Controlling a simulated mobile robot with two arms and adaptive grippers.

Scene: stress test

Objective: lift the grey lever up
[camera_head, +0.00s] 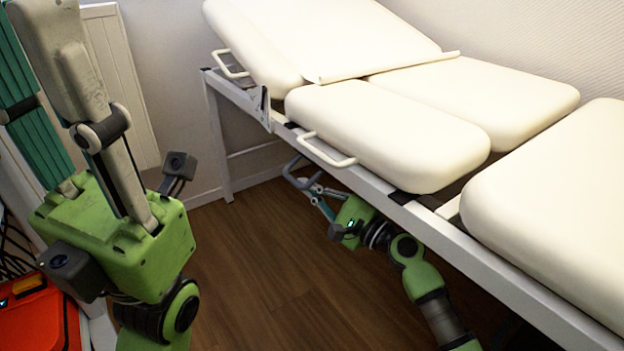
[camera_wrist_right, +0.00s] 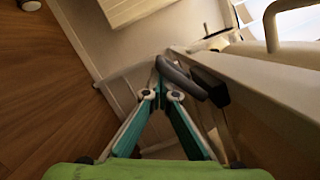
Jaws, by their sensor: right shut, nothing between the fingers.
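The grey lever (camera_head: 297,172) is a curved dark handle under the bed's side rail, below a white side handle. In the right wrist view the lever (camera_wrist_right: 182,77) crosses just beyond my fingertips. My right gripper (camera_head: 308,185) reaches in from the lower right, below the rail. In the wrist view its teal fingers (camera_wrist_right: 161,92) converge at the tips, shut with nothing between them. The tips are at or very close to the lever; I cannot tell whether they touch. My left gripper is large at the left of the head view, and its fingertips are cut off.
The cream padded bed (camera_head: 390,130) stands on a white frame (camera_head: 455,245), close above my right arm. White side handles (camera_head: 325,152) stick out from the bed. The wooden floor (camera_head: 250,270) is clear. An orange case (camera_head: 35,318) is at the lower left.

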